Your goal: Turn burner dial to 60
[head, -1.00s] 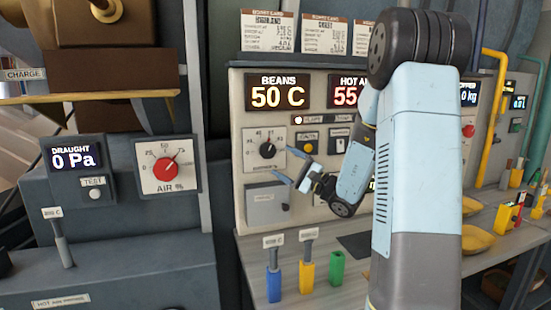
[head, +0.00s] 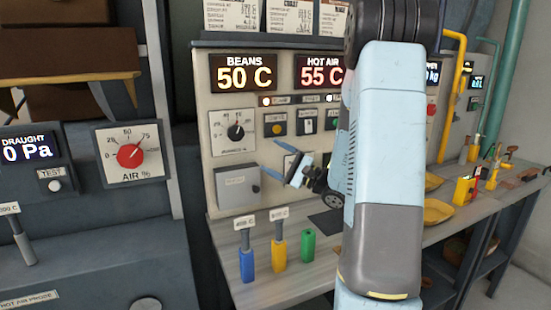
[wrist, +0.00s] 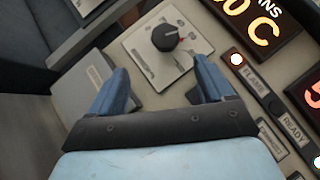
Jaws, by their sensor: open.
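The burner dial (head: 236,132) is a black knob on a pale square plate with a printed scale, below the BEANS display on the panel. In the wrist view the black knob (wrist: 165,37) shows beyond and between my two fingertips, with a small red mark on its plate. My gripper (head: 270,156) is open, with blue fingers pointing left, a little below and right of the dial in the head view. The fingers also show in the wrist view (wrist: 160,70), apart from the knob and empty. The dial's exact reading is too small to tell.
The BEANS display (head: 244,73) reads 50 C and the HOT AIR display (head: 322,72) reads 55 C. A red AIR % dial (head: 130,155) is at left. A grey box (head: 238,187) sits below the burner dial. Blue (head: 247,265), yellow (head: 279,250) and green (head: 308,245) holders stand on the bench.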

